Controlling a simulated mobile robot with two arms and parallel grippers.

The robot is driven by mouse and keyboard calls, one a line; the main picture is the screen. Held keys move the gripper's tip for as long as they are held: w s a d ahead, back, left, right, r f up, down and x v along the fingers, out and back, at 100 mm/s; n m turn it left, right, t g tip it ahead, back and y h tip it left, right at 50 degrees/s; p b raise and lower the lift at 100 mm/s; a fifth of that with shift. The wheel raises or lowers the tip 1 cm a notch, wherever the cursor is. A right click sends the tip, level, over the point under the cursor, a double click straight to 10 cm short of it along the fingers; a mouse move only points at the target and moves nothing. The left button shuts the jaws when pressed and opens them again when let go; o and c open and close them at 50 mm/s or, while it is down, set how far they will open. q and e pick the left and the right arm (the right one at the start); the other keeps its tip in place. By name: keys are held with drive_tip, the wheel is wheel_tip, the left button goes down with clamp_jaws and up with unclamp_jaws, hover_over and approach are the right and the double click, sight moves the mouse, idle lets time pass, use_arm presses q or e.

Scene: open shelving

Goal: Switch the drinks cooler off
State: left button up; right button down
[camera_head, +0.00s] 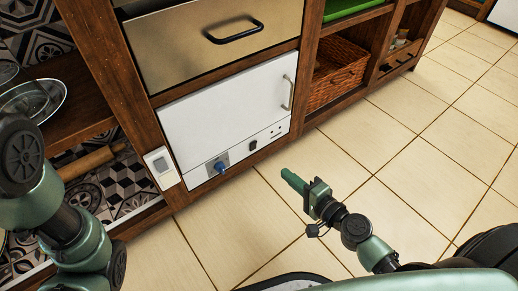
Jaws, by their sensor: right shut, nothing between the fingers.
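The drinks cooler appears to be the white box (225,108) built into the lower part of the wooden unit. Its door is shut, with a vertical handle (288,93) at the right. The strip below the door carries a blue knob (220,167), a small black switch (253,145) and small dark marks; the switch's position is too small to tell. My right gripper (289,176) is shut and empty, over the floor in front of the cooler, apart from it and right of the knob. My left arm shows at the left edge; its gripper is out of view.
A white wall-switch-like plate (161,168) is on the wooden post left of the cooler. A metal drawer (210,35) is above it. A wicker basket (335,72) sits on the shelf to the right. Glass dishes (35,98) stand on the left shelf. The tiled floor ahead is clear.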

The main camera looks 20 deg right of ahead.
sight(253, 145)
drive_tip(key=x, duration=0.4)
drive_tip(key=r+p+x, duration=0.1)
drive_tip(key=x, duration=0.4)
drive_tip(key=p+x, duration=0.1)
drive_tip(key=x, duration=0.3)
drive_tip(key=shift+w+a+r, duration=0.1)
drive_tip(key=shift+w+a, duration=0.05)
drive_tip(key=shift+w, duration=0.35)
